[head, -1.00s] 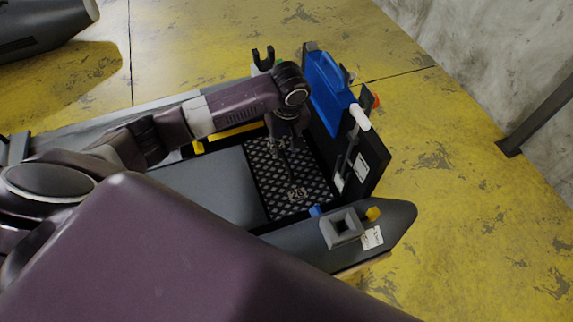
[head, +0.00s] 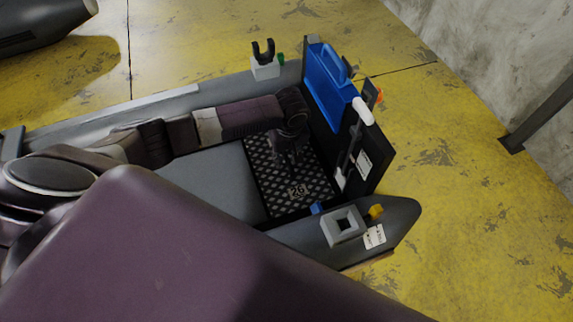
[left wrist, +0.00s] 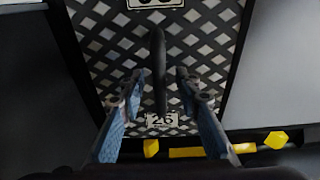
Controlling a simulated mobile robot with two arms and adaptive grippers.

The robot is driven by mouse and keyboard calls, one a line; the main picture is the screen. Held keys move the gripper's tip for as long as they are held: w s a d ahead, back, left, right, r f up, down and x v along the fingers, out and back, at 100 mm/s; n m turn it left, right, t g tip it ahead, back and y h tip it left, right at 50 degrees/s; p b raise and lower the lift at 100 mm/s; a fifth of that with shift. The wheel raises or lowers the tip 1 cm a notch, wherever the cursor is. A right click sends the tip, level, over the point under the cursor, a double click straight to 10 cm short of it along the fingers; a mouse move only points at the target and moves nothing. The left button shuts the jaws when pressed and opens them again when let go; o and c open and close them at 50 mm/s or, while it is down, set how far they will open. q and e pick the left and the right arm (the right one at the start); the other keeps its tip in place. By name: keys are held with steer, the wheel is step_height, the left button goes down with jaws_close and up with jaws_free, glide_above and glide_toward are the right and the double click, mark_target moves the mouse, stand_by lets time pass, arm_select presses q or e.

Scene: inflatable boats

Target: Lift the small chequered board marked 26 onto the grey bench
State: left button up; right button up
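The chequered board (head: 262,178), black with a pale lattice and a plate reading 26, lies flat in the boat beside the upright stern panel. It also shows in the left wrist view (left wrist: 215,45), with an upright-looking dark bar handle (left wrist: 159,65) in its middle. My left gripper (head: 287,163) is low over the board. In the left wrist view its two fingers (left wrist: 158,88) are apart, one on each side of the handle, with gaps visible. A grey flat surface (head: 205,180) adjoins the board; I cannot tell whether it is the bench. My right gripper is out of view.
The stern panel (head: 374,160) carries a blue tank (head: 328,80). A grey square fitting (head: 343,225) sits on the near tube (head: 400,215), a forked holder (head: 264,62) on the far tube. Yellow pieces (left wrist: 275,140) show beside the board. Yellow floor lies around the boat.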

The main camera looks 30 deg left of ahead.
mark_target(286, 157)
arm_select(q)
jaws_close()
steer(key=shift+r, duration=0.15)
stand_by(0.4)
steer(key=shift+s+a+r, duration=0.1)
steer(key=shift+a+r, duration=0.05)
steer(key=shift+r, duration=0.15)
step_height(286, 157, up, 6)
steer(key=shift+r, duration=0.1)
steer(key=s+a+b, duration=0.1)
steer(key=s+a, duration=1.2)
steer(key=s, duration=0.1)
step_height(286, 157, up, 16)
steer(key=p, duration=2)
steer(key=shift+s+p, duration=0.3)
stand_by(0.4)
